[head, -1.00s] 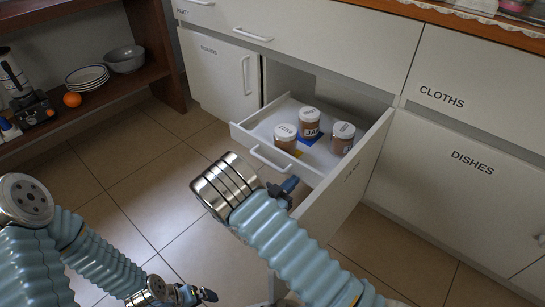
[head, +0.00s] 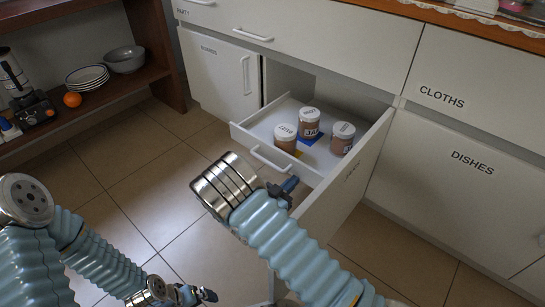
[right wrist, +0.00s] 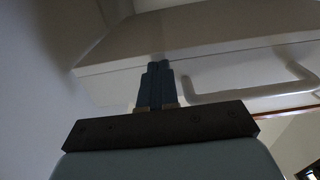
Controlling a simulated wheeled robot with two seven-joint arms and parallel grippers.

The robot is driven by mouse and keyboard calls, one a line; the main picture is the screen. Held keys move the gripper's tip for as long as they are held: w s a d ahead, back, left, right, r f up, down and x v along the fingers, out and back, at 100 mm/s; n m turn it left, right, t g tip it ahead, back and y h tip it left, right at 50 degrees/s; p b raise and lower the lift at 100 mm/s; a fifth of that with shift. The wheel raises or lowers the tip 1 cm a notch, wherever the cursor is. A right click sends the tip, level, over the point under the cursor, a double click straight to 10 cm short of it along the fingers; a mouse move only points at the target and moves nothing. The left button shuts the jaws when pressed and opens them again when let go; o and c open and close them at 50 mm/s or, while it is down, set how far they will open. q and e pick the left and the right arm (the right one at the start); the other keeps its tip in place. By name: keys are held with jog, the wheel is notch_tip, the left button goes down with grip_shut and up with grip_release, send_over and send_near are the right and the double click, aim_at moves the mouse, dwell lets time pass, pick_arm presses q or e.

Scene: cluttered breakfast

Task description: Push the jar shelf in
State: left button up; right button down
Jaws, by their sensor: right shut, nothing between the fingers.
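The white jar shelf (head: 316,167) is pulled out of the cabinet, with three lidded brown jars standing on it: one at the front left (head: 285,138), one at the back (head: 309,123) and one at the right (head: 342,137). My right gripper (head: 291,184) is shut and empty at the shelf's front, right of its handle (head: 268,160). In the right wrist view the shut fingers (right wrist: 157,66) point at the shelf front (right wrist: 215,42), beside the handle (right wrist: 255,91); I cannot tell if they touch. My left gripper (head: 206,294) is low at the bottom; its jaw state is unclear.
An open cabinet door (head: 345,185) stands along the shelf's right side. The closed dishes door (head: 450,190) is further right. A wooden shelf (head: 105,88) at the left holds plates, a bowl and an orange. Tiled floor is free in front.

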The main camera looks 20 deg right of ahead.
aim_at(305, 170)
jog(key=shift+w+d, duration=0.25)
jog(key=shift+d, duration=0.1)
dwell(0.3)
jog(key=shift+w+d, duration=0.3)
jog(key=shift+d, duration=0.2)
jog(key=shift+b+x, duration=0.65)
jog(key=shift+x, duration=1.95)
jog(key=v, duration=0.9)
